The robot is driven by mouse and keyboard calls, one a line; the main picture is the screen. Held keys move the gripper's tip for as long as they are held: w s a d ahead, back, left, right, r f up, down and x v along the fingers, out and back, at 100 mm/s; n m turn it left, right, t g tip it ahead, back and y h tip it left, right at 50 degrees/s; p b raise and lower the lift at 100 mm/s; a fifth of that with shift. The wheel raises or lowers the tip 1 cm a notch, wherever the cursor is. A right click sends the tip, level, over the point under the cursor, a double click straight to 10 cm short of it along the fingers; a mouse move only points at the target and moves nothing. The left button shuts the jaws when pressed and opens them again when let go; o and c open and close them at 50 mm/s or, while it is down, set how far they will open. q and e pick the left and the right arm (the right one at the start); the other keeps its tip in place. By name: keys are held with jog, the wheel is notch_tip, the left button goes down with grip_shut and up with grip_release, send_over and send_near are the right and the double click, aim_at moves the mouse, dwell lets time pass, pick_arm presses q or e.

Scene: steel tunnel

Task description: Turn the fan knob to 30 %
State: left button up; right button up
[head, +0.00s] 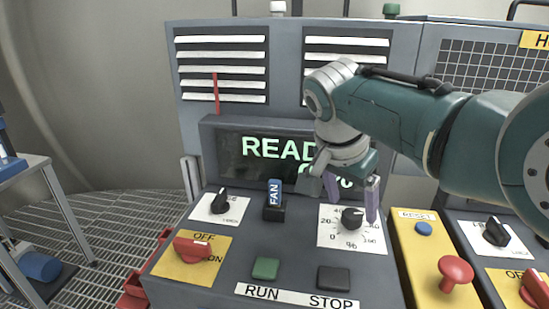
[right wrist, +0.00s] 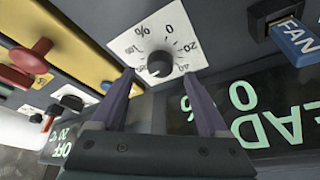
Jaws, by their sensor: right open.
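The fan knob (head: 352,217) is a small black round knob on a white scale plate (head: 328,238) marked in percent. It also shows in the right wrist view (right wrist: 160,64), where its exact pointer setting is hard to tell. My right gripper (head: 351,193) is open, its two purple fingers above and around the knob's sides. In the right wrist view the fingertips (right wrist: 157,76) flank the knob, apart from it as far as I can see. The display (head: 235,158) shows green READ letters and 0 %, partly hidden by my arm. My left gripper is out of view.
A blue FAN tag (head: 274,194) stands left of the scale. A green RUN button (head: 265,268) and black STOP button (head: 333,278) sit in front. Right is a yellow panel with a red mushroom button (head: 455,272). A red OFF/ON switch (head: 193,248) is at left.

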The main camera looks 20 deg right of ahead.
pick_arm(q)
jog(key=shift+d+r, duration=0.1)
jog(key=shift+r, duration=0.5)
pick_arm(e)
jog(key=v, duration=0.7)
jog(key=shift+a+r, duration=0.15)
jog(key=shift+r, duration=0.05)
